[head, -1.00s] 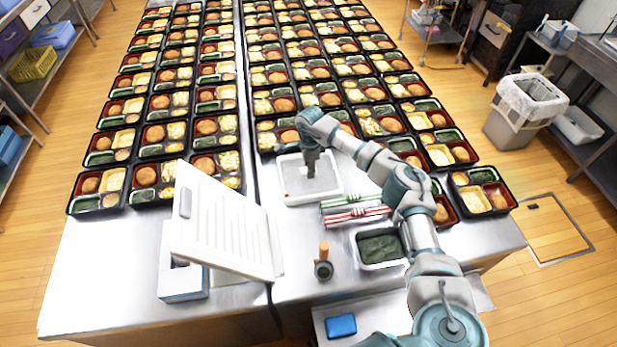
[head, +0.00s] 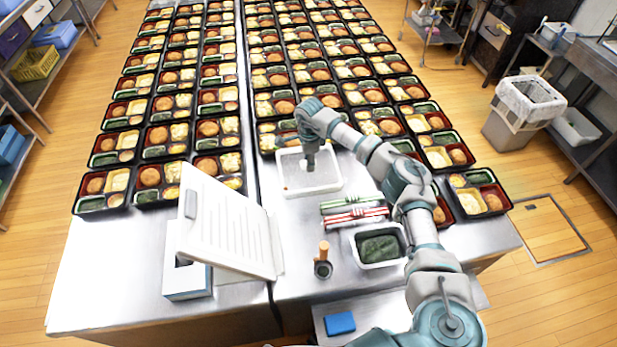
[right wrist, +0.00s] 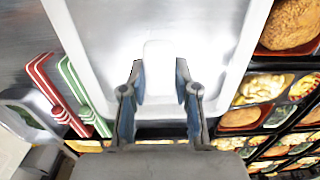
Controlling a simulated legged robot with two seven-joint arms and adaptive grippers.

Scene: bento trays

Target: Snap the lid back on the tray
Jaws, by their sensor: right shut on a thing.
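A white-rimmed rectangular lid (head: 333,183) with a pale grey face is at the middle of the table, in front of the packed trays. It fills the top of the right wrist view (right wrist: 215,40). I cannot tell whether a tray is under it. My right gripper (head: 310,170) reaches down to its middle. In the right wrist view its two fingers (right wrist: 158,85) are shut on a pale tab on the lid's face. A small orange speck shows near the lid's front left corner. My left gripper is not in view.
Filled black bento trays (head: 122,140) stand in rows behind and on both sides. A wooden-handled tool (head: 323,262) and a large white ribbed board (head: 225,222) are nearer.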

